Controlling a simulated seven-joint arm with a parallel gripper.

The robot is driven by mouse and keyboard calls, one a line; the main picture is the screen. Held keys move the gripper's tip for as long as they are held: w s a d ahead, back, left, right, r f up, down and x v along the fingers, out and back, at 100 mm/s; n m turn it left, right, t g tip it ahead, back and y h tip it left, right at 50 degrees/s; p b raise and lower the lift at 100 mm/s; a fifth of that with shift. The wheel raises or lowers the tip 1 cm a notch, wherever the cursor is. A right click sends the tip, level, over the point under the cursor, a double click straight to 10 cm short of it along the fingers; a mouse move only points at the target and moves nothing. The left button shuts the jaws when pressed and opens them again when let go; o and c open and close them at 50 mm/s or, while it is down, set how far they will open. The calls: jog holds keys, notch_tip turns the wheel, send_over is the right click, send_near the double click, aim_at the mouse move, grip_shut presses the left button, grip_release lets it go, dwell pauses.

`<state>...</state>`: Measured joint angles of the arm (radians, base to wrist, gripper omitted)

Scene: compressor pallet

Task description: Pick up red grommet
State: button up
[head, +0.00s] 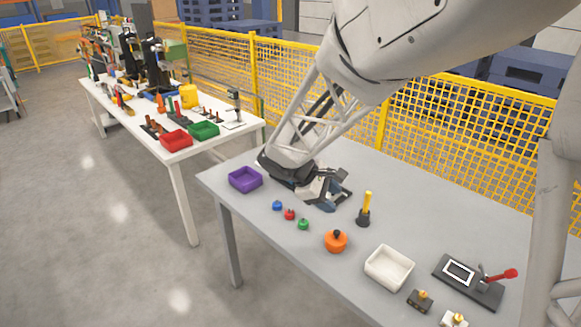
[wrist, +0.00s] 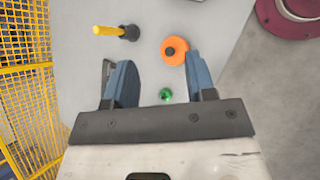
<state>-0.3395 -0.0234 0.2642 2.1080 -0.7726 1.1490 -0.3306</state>
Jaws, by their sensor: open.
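The red grommet (head: 289,214) sits on the grey table in the head view, in a short row between a blue grommet (head: 277,205) and a green grommet (head: 303,224). My gripper (head: 336,199) is open and empty, up and to the right of the red grommet in the picture, apart from it. In the wrist view my gripper (wrist: 161,70) shows two spread blue-grey fingers. The green grommet (wrist: 166,94) shows between them, nearer the gripper body. The red grommet is not visible in the wrist view.
An orange round part (head: 336,241) and a yellow-handled tool (head: 365,211) stand close to the gripper. A purple bin (head: 245,179) is at left, a white bin (head: 402,281) at right, beside a black fixture (head: 466,287). A yellow fence (head: 450,139) runs behind the table.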

jog(key=w+a+f+n+t+h, duration=0.2)
jog(key=w+a+f+n, duration=0.3)
jog(key=w+a+f, duration=0.3)
jog(key=n+t+h, duration=0.2)
jog(key=n+t, duration=0.1)
jog(key=n, duration=0.2)
send_near(288, 211)
jog(key=shift+w+d+f, duration=0.2)
jog(key=shift+d, duration=0.35)
jog(key=shift+x, duration=1.35)
jog(key=shift+x, duration=2.6)
jog(key=shift+c, duration=0.2)
jog(key=c, duration=0.7)
